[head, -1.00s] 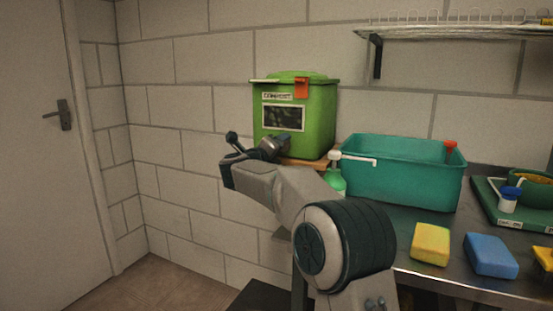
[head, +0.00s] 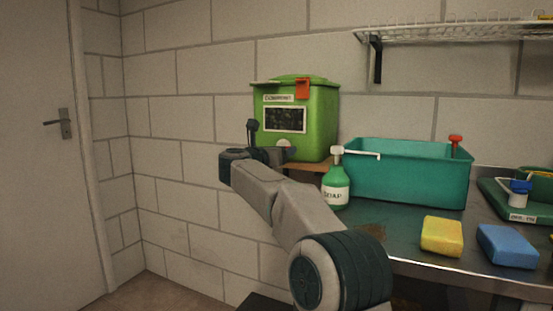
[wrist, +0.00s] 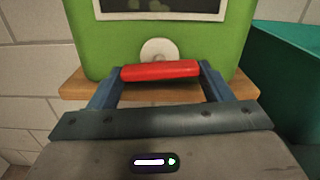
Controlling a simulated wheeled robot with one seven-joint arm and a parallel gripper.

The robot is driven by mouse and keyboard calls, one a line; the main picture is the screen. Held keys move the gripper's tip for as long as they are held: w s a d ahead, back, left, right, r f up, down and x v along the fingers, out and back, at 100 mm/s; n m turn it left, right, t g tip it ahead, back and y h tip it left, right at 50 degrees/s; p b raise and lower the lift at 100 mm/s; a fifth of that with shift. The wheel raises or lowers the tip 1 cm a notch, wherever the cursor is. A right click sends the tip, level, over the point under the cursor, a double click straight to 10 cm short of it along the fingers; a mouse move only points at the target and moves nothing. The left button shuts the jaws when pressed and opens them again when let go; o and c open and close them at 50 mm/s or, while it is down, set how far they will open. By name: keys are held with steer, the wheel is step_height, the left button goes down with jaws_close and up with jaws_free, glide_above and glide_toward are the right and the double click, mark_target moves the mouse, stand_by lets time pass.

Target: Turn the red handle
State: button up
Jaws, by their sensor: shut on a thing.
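The red handle (wrist: 160,70) is a short red bar lying level across the lower front of the green compost bin, just below a pale round disc (wrist: 156,50). My gripper (wrist: 160,74) is shut on the handle, with one blue finger at each end of the bar. In the head view my gripper (head: 274,154) is at the lower front of the green bin (head: 325,115), and the handle is hidden there by my arm. The bin has a dark window, a label and an orange-red tab on its lid edge.
The bin stands on a wooden shelf (wrist: 78,84). To its right are a green soap bottle (head: 336,190), a teal tub (head: 405,180), a yellow sponge (head: 442,236) and a blue sponge (head: 507,246) on a metal counter. The left side by the door (head: 35,150) is clear.

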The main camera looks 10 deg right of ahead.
steer(key=shift+a+m+b, duration=0.1)
steer(key=shift+m+b, duration=0.2)
steer(key=shift+m, duration=0.3)
steer(key=shift+r, duration=0.1)
steer(key=o, duration=1)
steer(key=p+v, duration=0.1)
steer(key=v, duration=1.3)
